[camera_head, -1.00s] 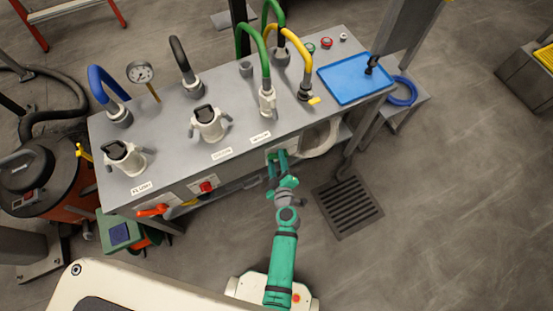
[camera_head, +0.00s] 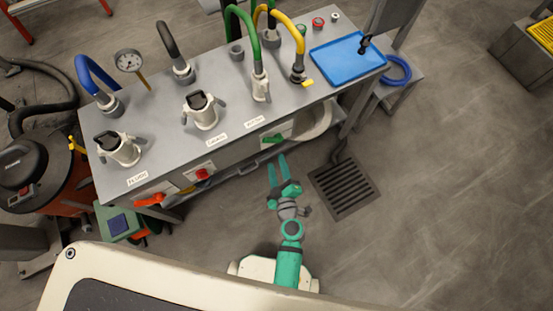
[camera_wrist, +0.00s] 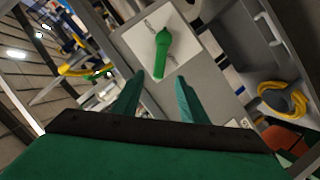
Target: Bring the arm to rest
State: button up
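My gripper (camera_head: 277,167) is green, with two fingers spread apart and nothing between them. In the head view it is in front of the bench, below the green handle (camera_head: 272,138) on the front panel, with a gap between them. In the wrist view both fingers of my gripper (camera_wrist: 155,100) point toward the green handle (camera_wrist: 162,55), which hangs on a pale plate and is not touched. My arm reaches up from the bottom of the head view.
The grey bench (camera_head: 160,125) carries hoses, fittings, a gauge (camera_head: 130,61) and a blue tray (camera_head: 347,58). A red knob (camera_head: 202,174) and a red-orange handle (camera_head: 149,200) are on its front. A floor grate (camera_head: 343,187) lies right of my gripper. Open floor stretches right.

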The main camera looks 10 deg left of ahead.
dwell(0.4)
jog(key=s+d+m+h, duration=0.3)
jog(key=s+d+m, duration=0.1)
jog(key=s, duration=0.4)
jog(key=s+d+r+m+h, duration=0.1)
jog(key=s+r+m, duration=0.4)
jog(key=r, duration=0.5)
jog(key=s+d+r+m+t+h, duration=0.1)
jog(key=s+d+r+m, duration=0.1)
jog(key=s+r+m, duration=0.3)
jog(key=s+r, duration=0.4)
jog(key=r, duration=0.2)
jog(key=shift+t+h, duration=0.3)
jog(key=shift+h, duration=0.1)
